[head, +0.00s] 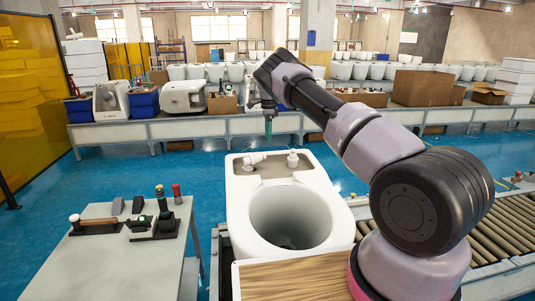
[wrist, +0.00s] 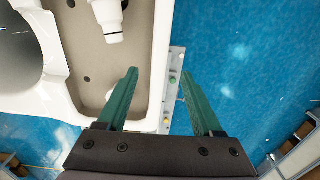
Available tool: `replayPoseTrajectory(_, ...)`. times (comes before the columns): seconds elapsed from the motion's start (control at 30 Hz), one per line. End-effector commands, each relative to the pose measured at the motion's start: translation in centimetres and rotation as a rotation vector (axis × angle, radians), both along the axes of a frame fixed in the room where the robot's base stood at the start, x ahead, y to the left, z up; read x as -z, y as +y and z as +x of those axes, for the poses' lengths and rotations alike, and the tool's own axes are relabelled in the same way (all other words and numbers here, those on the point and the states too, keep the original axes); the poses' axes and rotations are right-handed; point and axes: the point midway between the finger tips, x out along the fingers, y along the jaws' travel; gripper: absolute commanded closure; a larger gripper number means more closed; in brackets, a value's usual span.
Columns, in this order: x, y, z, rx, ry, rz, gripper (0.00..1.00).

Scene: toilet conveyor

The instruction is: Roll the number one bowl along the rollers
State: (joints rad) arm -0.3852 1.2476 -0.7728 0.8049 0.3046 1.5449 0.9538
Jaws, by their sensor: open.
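A large white toilet bowl (head: 242,207) stands at the centre of the head view, its round opening facing up. No number can be read on it. White fittings (head: 258,160) sit in its recessed rear deck, which also shows in the wrist view (wrist: 95,75). Metal rollers (head: 498,222) run to the right of the bowl, partly hidden behind my arm. My gripper (head: 268,127) is beyond the bowl's far edge. In the wrist view my gripper (wrist: 160,75) has its green fingers apart with nothing held; the left finger overlaps the bowl's rim, and contact cannot be told.
A narrow grey strip with green and yellow spots (wrist: 172,92) lies below the finger gap. A grey table (head: 115,262) with tools stands left. A wooden board (head: 293,277) is in front of the bowl. Blue floor separates it from a long bench (head: 200,127) behind.

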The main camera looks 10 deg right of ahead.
Motion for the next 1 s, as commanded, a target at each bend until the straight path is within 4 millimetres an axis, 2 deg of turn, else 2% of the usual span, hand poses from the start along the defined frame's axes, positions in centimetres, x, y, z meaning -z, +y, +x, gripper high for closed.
replayPoseTrajectory(0.2, 4.4, 0.0, -0.1, -0.001, 0.003, -0.002, 0.32)
replayPoseTrajectory(0.4, 7.6, -0.1, -0.1, -0.001, 0.002, -0.002, 0.32)
replayPoseTrajectory(0.6, 9.1, -0.1, 0.0, -0.001, 0.000, -0.001, 0.32)
replayPoseTrajectory(0.87, 9.2, -0.1, 0.0, -0.001, -0.001, 0.000, 0.32)
replayPoseTrajectory(0.9, 9.2, -0.1, 0.0, -0.001, -0.001, 0.000, 0.36)
replayPoseTrajectory(0.97, 9.2, -0.1, 0.0, -0.001, -0.001, 0.000, 0.59)
replayPoseTrajectory(1.0, 9.2, -0.1, 0.0, -0.001, -0.001, 0.000, 0.75)
